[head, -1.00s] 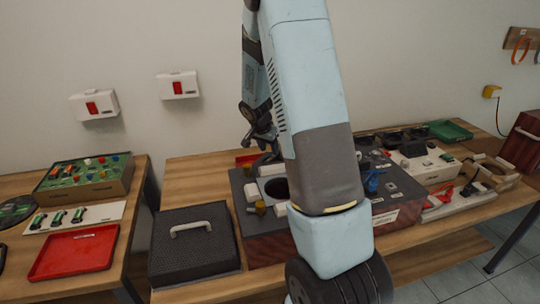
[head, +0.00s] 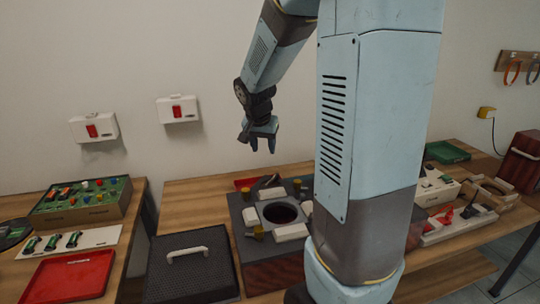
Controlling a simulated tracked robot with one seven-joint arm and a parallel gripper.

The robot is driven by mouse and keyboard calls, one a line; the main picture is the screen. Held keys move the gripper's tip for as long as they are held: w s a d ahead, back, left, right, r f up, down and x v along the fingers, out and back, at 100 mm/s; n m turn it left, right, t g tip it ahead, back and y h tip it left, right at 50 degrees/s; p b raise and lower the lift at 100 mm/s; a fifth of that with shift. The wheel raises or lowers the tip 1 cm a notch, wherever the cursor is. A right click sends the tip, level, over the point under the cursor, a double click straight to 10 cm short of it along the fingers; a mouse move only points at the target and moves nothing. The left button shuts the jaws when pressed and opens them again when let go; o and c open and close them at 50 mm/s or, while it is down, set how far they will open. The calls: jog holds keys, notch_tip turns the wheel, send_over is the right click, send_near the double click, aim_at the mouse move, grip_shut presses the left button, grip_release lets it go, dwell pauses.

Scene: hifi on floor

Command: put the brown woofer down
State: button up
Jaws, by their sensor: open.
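My gripper (head: 262,145) is open and empty, with its fingers pointing down, above and behind the dark grey cabinet (head: 243,222) on the middle bench. The cabinet's top has a round opening (head: 280,212) with a dark rim and a dark reddish-brown inside. I cannot tell whether that brown is the woofer or the cabinet's interior. No brown woofer shows clearly anywhere else. White blocks (head: 291,232) and small yellow pieces sit around the opening. My arm hides the cabinet's right part.
A black grille panel with a white handle (head: 187,252) lies left of the cabinet. A red tray (head: 68,276) and a green board box (head: 82,202) are on the left bench. A green tray (head: 447,152) and a dark red box (head: 521,160) are at right.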

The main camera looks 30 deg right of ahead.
jog(key=s+a+r+n+y, duration=0.1)
jog(key=s+a+r+n, duration=0.1)
jog(key=s, duration=0.6)
jog(key=s+a+r+n+t+y, duration=0.1)
jog(key=s+a+r+n, duration=0.2)
jog(key=s+a+r, duration=0.2)
jog(key=s+a+r+n+t, duration=0.1)
jog(key=s+a+r+n, duration=0.2)
jog(key=s, duration=0.8)
jog(key=shift+s+a+r+y, duration=0.2)
jog(key=shift+r+y, duration=0.1)
jog(key=shift+y, duration=0.1)
